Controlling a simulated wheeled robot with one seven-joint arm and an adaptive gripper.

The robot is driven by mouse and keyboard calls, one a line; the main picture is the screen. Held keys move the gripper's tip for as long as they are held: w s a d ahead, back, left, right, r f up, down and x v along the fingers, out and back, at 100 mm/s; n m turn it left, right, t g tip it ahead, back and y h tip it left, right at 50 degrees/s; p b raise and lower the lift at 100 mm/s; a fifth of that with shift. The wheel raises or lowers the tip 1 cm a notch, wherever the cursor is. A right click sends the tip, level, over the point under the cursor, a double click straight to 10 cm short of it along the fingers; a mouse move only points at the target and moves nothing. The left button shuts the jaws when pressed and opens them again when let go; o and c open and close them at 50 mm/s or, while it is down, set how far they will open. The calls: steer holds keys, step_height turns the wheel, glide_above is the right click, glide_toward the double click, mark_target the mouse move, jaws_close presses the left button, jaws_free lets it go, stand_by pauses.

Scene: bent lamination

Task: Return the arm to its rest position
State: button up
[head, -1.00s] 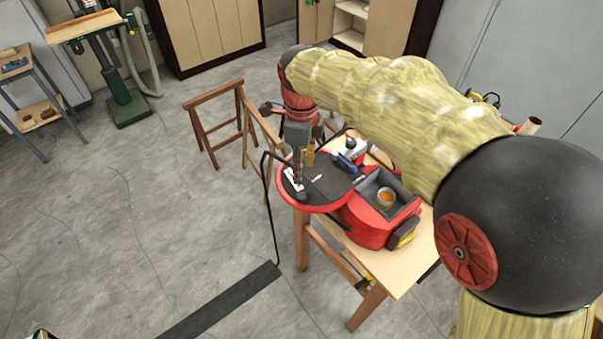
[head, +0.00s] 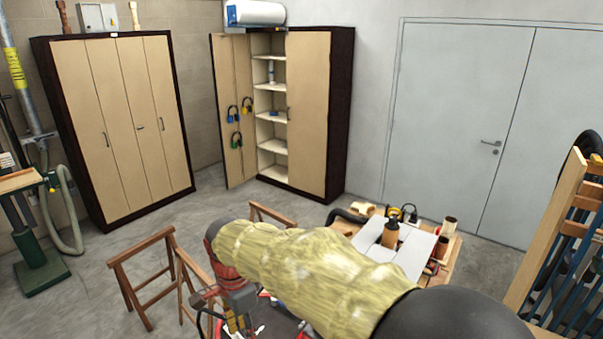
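My arm (head: 310,265), with a yellow-green mottled cover and black joints, reaches from the bottom right to the left in the head view. It bends down at a red joint near the lower middle. My gripper (head: 241,318) hangs below a grey wrist at the bottom edge and points down. Its fingertips are small and partly cut off, so I cannot tell whether they are open or shut. Part of a red and dark round-topped thing (head: 305,332) shows below the arm, mostly hidden by it.
A wooden sawhorse (head: 143,260) stands left of the arm. A bench (head: 440,270) with white boards, a bottle and ear muffs stands behind it. An open cabinet (head: 318,115), a closed cabinet (head: 120,125) and grey doors (head: 440,125) line the back.

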steer(key=s+d+f+n+t+b, duration=0.2)
steer(key=s+d+b, duration=0.3)
steer(key=d, duration=0.6)
steer(key=s+d+f+n+t+b, duration=0.1)
steer(key=s+d+f+n+b, duration=0.2)
steer(key=s+d+b, duration=0.3)
steer(key=s+d+f+n+t+b, duration=0.2)
steer(key=s+d+n+b, duration=0.3)
steer(key=d, duration=1)
steer(key=shift+s+d+f+t+b, duration=0.15)
steer(key=shift+s+d+t+b, duration=0.2)
steer(key=shift+s+b, duration=0.25)
